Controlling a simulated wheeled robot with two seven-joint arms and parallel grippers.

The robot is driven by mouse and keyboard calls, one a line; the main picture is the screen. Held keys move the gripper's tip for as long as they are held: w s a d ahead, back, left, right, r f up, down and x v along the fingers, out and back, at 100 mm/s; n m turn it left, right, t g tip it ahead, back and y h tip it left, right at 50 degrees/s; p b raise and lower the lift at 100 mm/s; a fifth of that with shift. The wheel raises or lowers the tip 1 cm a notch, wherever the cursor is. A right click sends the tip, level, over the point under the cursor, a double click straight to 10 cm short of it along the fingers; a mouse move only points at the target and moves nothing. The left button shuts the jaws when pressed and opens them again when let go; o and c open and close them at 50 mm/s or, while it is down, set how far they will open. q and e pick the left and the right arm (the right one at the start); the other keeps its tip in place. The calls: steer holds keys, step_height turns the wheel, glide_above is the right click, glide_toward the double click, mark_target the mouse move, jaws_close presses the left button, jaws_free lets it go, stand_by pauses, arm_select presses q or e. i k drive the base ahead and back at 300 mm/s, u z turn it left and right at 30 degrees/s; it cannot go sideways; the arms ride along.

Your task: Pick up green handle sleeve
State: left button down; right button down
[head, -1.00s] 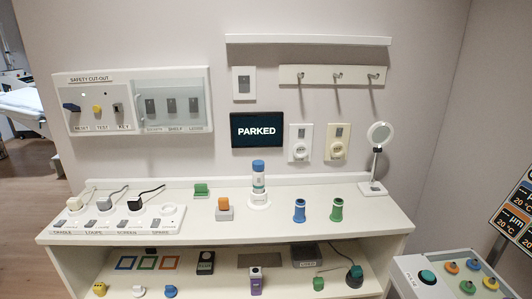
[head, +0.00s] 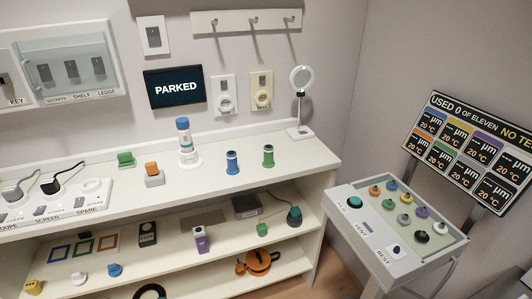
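The green handle sleeve (head: 268,156) stands upright on the right part of the white counter top (head: 300,160) in the head view. It is a short green cylinder with a dark top. A similar blue sleeve (head: 232,162) stands to its left, apart from it. Neither of my grippers shows in the head view, and nothing is touching the green sleeve.
A round mirror on a stand (head: 300,100) is behind and right of the green sleeve. A white-and-blue bottle (head: 185,140) stands left. A grey console with coloured knobs (head: 398,225) stands right of the counter. Lower shelves hold small items, including an orange coiled item (head: 258,263).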

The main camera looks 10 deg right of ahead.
mark_target(268, 162)
steer(key=u, duration=0.55)
steer(key=i, duration=0.65)
steer(key=u, duration=0.25)
